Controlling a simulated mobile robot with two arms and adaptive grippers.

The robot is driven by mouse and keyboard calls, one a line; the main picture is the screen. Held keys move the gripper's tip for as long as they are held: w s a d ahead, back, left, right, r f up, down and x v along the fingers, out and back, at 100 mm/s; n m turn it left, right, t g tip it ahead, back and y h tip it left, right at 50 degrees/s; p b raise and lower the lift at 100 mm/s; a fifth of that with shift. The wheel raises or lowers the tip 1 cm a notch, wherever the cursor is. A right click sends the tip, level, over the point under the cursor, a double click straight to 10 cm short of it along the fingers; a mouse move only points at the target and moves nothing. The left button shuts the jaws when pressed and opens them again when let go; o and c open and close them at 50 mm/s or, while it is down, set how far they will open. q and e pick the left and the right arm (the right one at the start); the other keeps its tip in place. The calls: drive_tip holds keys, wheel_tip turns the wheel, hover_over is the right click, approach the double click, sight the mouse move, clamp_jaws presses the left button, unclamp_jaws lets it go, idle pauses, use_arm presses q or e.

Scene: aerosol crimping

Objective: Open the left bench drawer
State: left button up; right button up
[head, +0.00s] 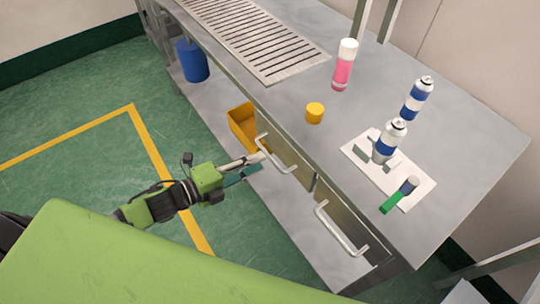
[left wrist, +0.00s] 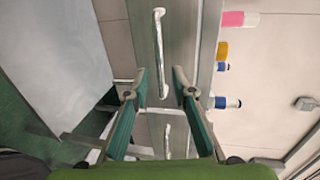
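The left bench drawer (head: 293,158) has a pale bar handle (head: 272,153) and its front looks flush with the bench. My left gripper (head: 260,163) is open at this handle, coming from the left. In the left wrist view the handle (left wrist: 158,45) runs lengthwise between the spread fingertips of my left gripper (left wrist: 160,76), with a gap on each side. I cannot tell how deep the bar lies between the fingers. My right gripper is not in view.
The right drawer handle (head: 341,229) is nearby. A yellow bin (head: 243,127) and a blue container (head: 192,61) stand on the lower shelf. A yellow cap (head: 315,112), a pink can (head: 343,66) and blue-white cans (head: 390,138) stand on top. The green floor (head: 75,165) at left is clear.

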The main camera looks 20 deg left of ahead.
sight(270, 156)
use_arm(q)
drive_tip(key=shift+x, duration=2.75)
clamp_jaws()
